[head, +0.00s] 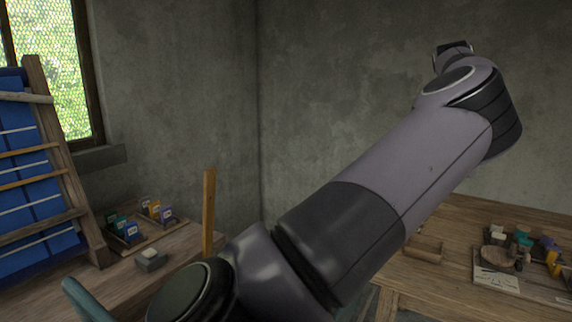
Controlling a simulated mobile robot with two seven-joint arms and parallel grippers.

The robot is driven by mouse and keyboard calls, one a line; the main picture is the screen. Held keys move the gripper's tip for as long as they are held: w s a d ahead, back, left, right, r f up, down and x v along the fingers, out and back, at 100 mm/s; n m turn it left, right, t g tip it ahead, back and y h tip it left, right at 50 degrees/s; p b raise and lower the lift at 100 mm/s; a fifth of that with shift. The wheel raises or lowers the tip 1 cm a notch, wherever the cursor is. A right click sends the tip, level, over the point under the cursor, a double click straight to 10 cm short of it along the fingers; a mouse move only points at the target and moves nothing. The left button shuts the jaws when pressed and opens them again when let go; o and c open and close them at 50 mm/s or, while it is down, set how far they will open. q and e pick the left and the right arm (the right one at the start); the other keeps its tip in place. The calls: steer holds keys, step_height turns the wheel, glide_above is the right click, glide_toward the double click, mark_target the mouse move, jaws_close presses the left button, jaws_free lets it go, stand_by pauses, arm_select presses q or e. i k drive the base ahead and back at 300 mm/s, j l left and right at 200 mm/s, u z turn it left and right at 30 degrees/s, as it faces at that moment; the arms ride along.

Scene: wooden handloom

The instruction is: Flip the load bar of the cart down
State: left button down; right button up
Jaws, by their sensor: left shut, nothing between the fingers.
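I cannot make out the cart or its load bar for certain. An upright wooden bar (208,212) stands left of centre, its lower end hidden behind my arm. I cannot tell what it belongs to. My left arm fills the middle of the head view, rising from the bottom to the upper right. The dark far end of that arm, where my left gripper (453,48) is, shows small above the joint at the upper right. It is shut and empty, well away from the upright bar; its fingers are not clear. My right gripper is not in view.
A wooden frame with blue cloth (38,170) leans at the left by the window. A bench (130,285) there holds small coloured boxes (155,210) and a grey block (151,260).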

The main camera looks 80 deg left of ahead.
mark_target(210, 173)
steer(key=k+j+u, duration=0.5)
steer(key=j+u, duration=0.25)
steer(key=j, duration=0.15)
steer(key=k+j+u, duration=0.25)
steer(key=i+j, duration=0.1)
